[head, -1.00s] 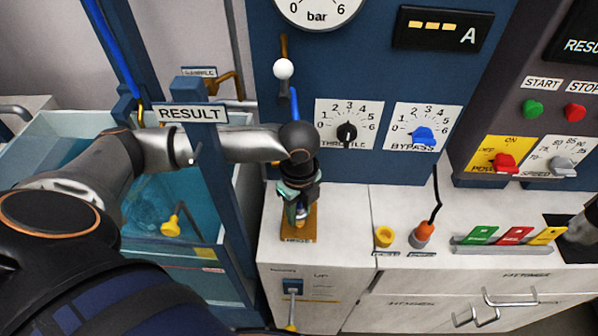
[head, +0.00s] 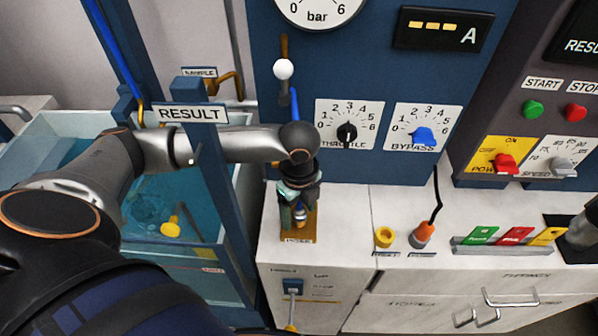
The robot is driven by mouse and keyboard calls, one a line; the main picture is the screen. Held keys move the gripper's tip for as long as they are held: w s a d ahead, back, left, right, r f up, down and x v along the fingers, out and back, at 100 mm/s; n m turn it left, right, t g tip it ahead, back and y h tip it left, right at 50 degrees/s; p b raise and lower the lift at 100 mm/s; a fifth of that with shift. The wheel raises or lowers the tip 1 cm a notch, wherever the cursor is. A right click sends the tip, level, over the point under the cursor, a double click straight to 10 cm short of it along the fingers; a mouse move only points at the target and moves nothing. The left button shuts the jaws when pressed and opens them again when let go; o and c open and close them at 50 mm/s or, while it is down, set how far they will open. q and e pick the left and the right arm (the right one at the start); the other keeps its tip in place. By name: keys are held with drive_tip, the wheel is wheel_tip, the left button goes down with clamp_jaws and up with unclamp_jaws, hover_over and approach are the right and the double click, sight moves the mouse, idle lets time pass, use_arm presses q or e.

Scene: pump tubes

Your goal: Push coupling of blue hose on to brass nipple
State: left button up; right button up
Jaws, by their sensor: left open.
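My left gripper (head: 299,212) points down over the brass plate (head: 299,238) at the left end of the white bench. Its fingers are open around a small part with a blue band, which looks like the hose coupling (head: 300,213); the gripper hides much of it. A short piece of blue hose (head: 295,104) runs down behind my left wrist. A bent brass pipe (head: 237,82) sticks out at the back, behind the label at upper left; I cannot tell whether it is the nipple. My right gripper is not in view.
A blue post with a RESULT sign (head: 192,114) stands close beside my left forearm. The water tank (head: 135,235) is at left. The blue panel with dials (head: 348,126) rises behind.

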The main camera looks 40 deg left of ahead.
sight(300, 212)
use_arm(q)
wheel_tip(300, 212, up, 12)
drive_tip(key=shift+p, duration=0.35)
drive_tip(key=shift+d, duration=0.1)
idle(0.9)
